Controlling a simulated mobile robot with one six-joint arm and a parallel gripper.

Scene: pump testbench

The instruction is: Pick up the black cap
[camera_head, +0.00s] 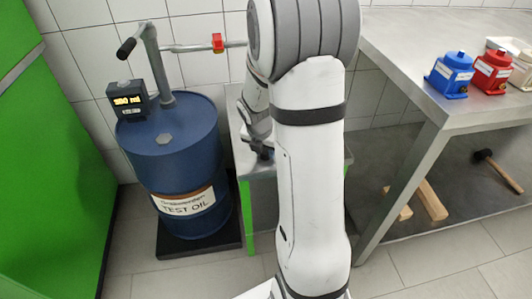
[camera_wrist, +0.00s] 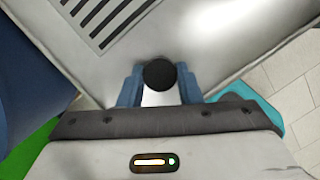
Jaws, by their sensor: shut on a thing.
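The black cap (camera_wrist: 160,74) is a dark round piece in the wrist view, between the blue fingertips of my gripper (camera_wrist: 160,90). The gripper is shut on it. A pale surface with a dark slotted grate lies behind the cap; I cannot tell whether the cap touches it. In the head view my arm hides most of this area, and my gripper (camera_head: 262,150) shows only in part over the small metal table (camera_head: 250,165). The cap is not clear there.
A blue test oil barrel (camera_head: 168,150) with a hand pump and display stands left of the small table. A steel bench (camera_head: 400,40) at right carries blue (camera_head: 452,75) and red (camera_head: 491,72) pumps. Wood pieces (camera_head: 432,200) and a hammer (camera_head: 497,168) lie on its lower shelf.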

